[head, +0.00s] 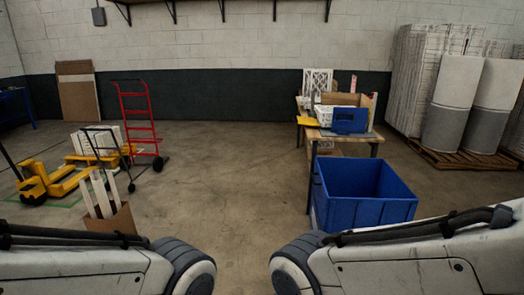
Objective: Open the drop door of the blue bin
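A large open-topped blue bin (370,211) stands at the right, in front of a work table (376,138). Its inside looks empty from here. I cannot make out a door on the sides that show, and its lower part is hidden behind my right arm. A smaller blue container (350,121) is on the table, its flat blue face towards me. I cannot tell from here whether that face is a door. My two arms show along the bottom edge. Neither gripper is in view.
A white crate (324,115) and a yellow item (304,121) are on the table. A red hand truck (138,115), a yellow pallet jack (55,181) and a cardboard box (112,219) stand at the left. Tall filters stand on a pallet (455,162) at the right. The middle floor is clear.

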